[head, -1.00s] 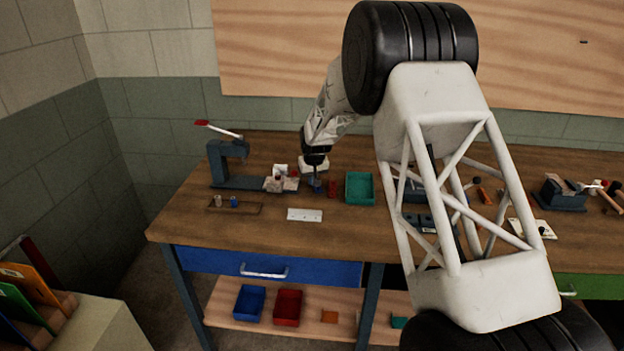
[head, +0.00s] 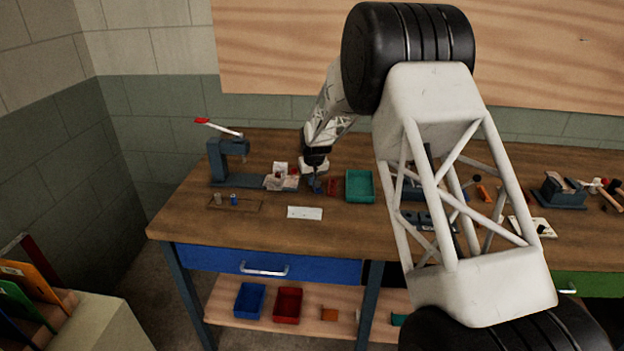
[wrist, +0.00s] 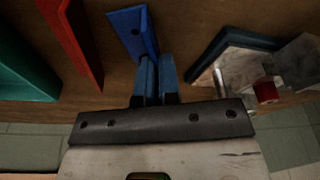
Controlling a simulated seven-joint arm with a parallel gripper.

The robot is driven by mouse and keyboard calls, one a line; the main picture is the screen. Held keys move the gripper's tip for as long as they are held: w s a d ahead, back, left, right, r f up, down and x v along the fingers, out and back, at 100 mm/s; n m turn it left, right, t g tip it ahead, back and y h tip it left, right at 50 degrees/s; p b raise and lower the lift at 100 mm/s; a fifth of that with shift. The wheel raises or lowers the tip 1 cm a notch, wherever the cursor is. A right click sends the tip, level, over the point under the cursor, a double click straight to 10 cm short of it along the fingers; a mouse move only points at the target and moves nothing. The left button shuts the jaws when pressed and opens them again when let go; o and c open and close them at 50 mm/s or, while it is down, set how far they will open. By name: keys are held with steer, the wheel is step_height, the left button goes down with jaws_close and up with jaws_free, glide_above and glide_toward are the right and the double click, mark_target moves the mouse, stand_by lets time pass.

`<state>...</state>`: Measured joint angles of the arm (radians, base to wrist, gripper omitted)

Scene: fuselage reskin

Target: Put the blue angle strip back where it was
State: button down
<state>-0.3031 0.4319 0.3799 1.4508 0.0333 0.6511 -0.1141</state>
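The blue angle strip (wrist: 134,32) shows in the wrist view just beyond my gripper's fingertips. In the head view it is a small dark blue shape (head: 316,187) under my gripper, at the bench top. My gripper (wrist: 157,68) points down, its two fingers close together with a narrow gap, and the near edge of the strip runs into that gap. The fingers look shut on the strip, though the contact itself is partly hidden. I cannot tell whether the strip touches the bench.
A red angle strip (wrist: 72,40) stands beside the blue one, with a teal tray (head: 360,187) beyond it. On the other side are a lever press (head: 228,160) and a block with pale parts (head: 282,180). A white plate (head: 304,213) lies in front.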

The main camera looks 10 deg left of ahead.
steer(key=shift+f, duration=0.1)
steer(key=c, duration=1.3)
jaws_free()
steer(key=shift+o, duration=0.2)
steer(key=shift+v, duration=3.95)
steer(key=shift+s, duration=0.1)
